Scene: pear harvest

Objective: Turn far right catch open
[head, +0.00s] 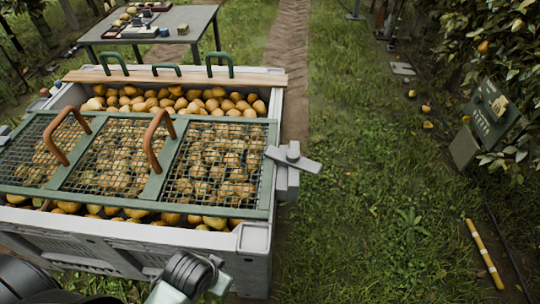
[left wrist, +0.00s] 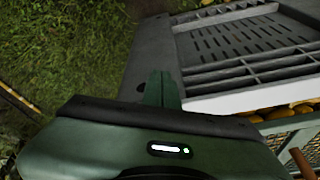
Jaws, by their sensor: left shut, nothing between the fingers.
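The grey catch (head: 293,158) sits on the right side of the crate (head: 255,240), a flat lever on a block. Its lever lies crosswise, with one end at the lid's edge and the other sticking out over the grass. I cannot tell whether it overlaps the lid. The green mesh lid (head: 155,185) covers part of the pears and has two brown handles. In the left wrist view, my left gripper (left wrist: 162,90) is shut and empty, beside the crate's slatted wall (left wrist: 240,45). The catch is not visible there. My right gripper is not in view.
A wooden board (head: 175,77) with green handles lies across the crate's far end. A table (head: 170,25) with small items stands behind. A green box (head: 490,120) stands by the tree at right. A yellow rod (head: 484,254) lies on the grass. Open grass borders the crate's right side.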

